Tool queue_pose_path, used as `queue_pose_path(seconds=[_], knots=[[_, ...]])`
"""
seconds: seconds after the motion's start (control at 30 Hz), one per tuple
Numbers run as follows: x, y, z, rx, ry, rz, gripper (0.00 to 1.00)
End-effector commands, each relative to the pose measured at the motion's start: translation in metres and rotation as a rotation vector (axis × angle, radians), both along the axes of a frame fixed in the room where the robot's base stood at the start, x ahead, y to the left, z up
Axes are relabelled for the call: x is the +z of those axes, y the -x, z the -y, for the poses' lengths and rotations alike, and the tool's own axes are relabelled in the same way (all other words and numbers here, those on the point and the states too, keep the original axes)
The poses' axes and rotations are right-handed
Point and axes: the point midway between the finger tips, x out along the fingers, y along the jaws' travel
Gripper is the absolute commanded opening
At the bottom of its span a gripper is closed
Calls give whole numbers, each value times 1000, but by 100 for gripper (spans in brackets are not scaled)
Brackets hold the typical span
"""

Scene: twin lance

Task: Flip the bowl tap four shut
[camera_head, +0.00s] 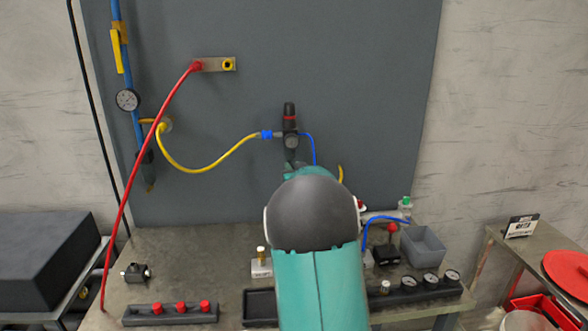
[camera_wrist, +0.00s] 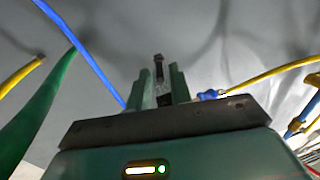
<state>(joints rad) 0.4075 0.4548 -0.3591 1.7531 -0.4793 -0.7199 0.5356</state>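A black regulator with a red band (camera_head: 290,118) is fixed upright on the grey wall panel, with a yellow hose on its left and a blue tube on its right. It also shows in the wrist view (camera_wrist: 159,68), between and beyond the fingertips. I cannot make out a bowl tap or its lever; the lower part is hidden by my arm in the head view. My gripper (camera_wrist: 158,88) has its two green fingers apart, pointing at the regulator from below. I cannot tell whether they touch it.
A red hose (camera_head: 133,190) hangs from a wall fitting (camera_head: 215,64) to the bench. A blue pipe with a gauge (camera_head: 127,100) is at left. The bench (camera_head: 190,250) holds a red-knobbed manifold (camera_head: 170,313), a grey bin (camera_head: 422,247) and a row of gauges (camera_head: 430,282).

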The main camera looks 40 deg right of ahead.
Motion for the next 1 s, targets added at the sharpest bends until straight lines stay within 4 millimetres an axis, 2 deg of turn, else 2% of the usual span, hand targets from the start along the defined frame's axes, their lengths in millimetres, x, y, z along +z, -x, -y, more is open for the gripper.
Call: queue_pose_path(seconds=[0.03, 0.1, 0.37, 1.0], knots=[[0, 0, 0, 0, 0, 0, 10], [0, 0, 0, 0, 0, 0, 0], [1, -1, -1, -13, 1, 2, 0], [1, -4, -8, -197, 1, 0, 0]])
